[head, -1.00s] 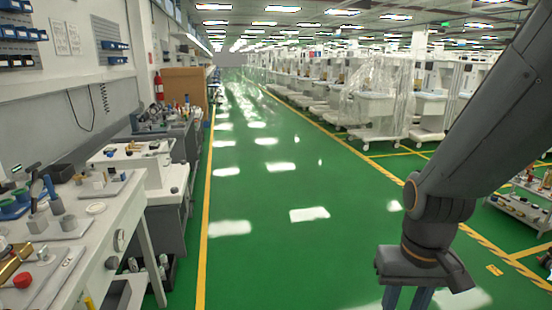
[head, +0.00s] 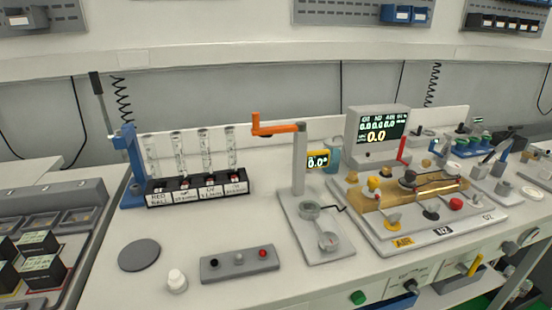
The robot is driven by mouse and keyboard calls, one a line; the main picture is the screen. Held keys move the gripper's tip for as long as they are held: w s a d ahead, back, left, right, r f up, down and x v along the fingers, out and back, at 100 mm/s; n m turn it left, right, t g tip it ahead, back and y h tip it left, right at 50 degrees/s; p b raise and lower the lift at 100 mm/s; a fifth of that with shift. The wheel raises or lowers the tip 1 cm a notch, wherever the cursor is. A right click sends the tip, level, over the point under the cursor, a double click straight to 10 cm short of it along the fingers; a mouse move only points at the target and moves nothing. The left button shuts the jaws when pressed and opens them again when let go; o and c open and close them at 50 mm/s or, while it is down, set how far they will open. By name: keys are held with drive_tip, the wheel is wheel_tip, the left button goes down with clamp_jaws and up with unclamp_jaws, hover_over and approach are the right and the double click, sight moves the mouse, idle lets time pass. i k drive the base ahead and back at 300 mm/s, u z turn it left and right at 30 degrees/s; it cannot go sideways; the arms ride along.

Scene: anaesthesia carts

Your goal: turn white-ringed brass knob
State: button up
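A gas test stand with a brass block (head: 400,197) stands on the right half of the bench in the head view. Its base tray (head: 385,243) carries AIR, N2 and O2 labels. Small knobs sit on and around the block: a yellow one (head: 374,184), a dark one (head: 409,179) and a red one (head: 456,203). Small brass-coloured parts (head: 427,163) show behind the block. At this size I cannot tell which knob has a white ring. My gripper is not in view.
A display box (head: 377,131) stands behind the block. Left of it are a post with an orange arm (head: 278,128), a rack of glass tubes (head: 200,189), a grey box with buttons (head: 240,264) and a white knob (head: 177,280). The bench front left of centre has bare patches.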

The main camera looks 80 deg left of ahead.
sight(426, 163)
drive_tip(key=u, duration=1.85)
